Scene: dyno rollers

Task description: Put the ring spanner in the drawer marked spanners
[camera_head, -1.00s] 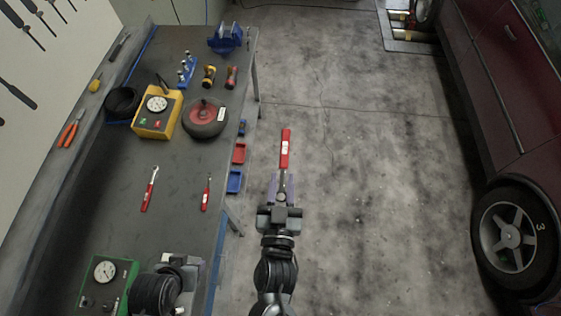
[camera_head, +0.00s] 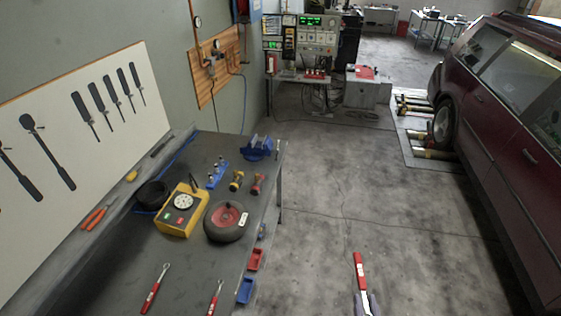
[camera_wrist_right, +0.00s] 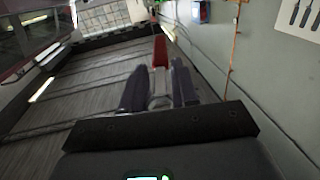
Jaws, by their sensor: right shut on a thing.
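My right gripper (camera_head: 368,306) shows at the bottom edge of the head view, over the floor right of the bench. It is shut on a red-handled tool (camera_head: 360,270), with the handle pointing away from me. The right wrist view shows the gripper fingers (camera_wrist_right: 160,90) closed around its metal part, with the red handle (camera_wrist_right: 160,50) beyond. The tool's head is hidden, so I cannot tell its type. Two red-handled tools lie on the bench, a longer one (camera_head: 155,289) and a smaller one (camera_head: 215,298). No drawer marked spanners is readable. My left gripper is out of view.
The grey bench (camera_head: 190,262) carries a yellow gauge box (camera_head: 182,211), a small wheel (camera_head: 226,220) and a blue holder (camera_head: 257,148). Red (camera_head: 256,259) and blue (camera_head: 245,291) bins stick out from its right side. A dark red car (camera_head: 500,130) stands right; the floor between is clear.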

